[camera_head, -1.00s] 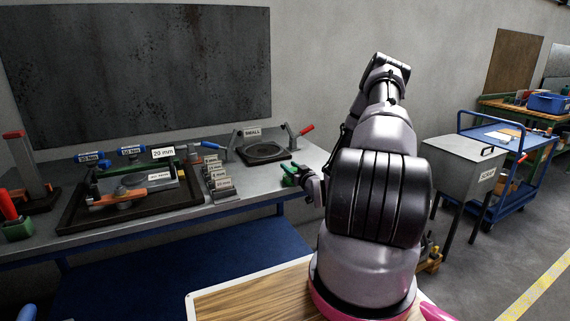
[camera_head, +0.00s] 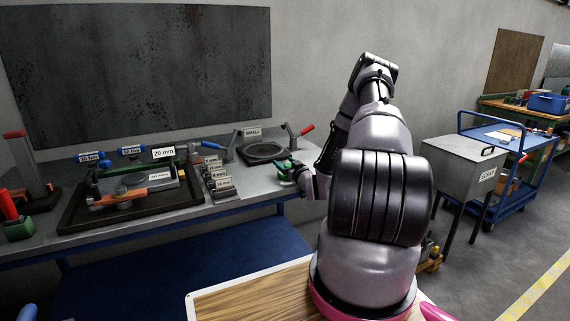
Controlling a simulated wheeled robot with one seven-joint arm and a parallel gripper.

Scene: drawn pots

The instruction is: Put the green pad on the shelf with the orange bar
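My gripper (camera_head: 290,173) is over the right end of the grey workbench, just in front of a round dark plate by the "SMALL" sign. Green shows at its fingertips; it is too small to tell whether this is the green pad or part of the fingers, or whether the fingers are shut. An orange bar (camera_head: 127,195) lies at the front of a fixture in the black tray (camera_head: 78,212) on the left of the bench. A long green piece (camera_head: 135,168) runs along the back of that fixture, under the "20 mm" label. I cannot make out a separate shelf.
Small labelled blocks (camera_head: 222,186) stand in a row between the tray and my gripper. A green holder (camera_head: 18,230) stands at far left. A grey scrap bin (camera_head: 463,165) and blue cart (camera_head: 497,135) are at right.

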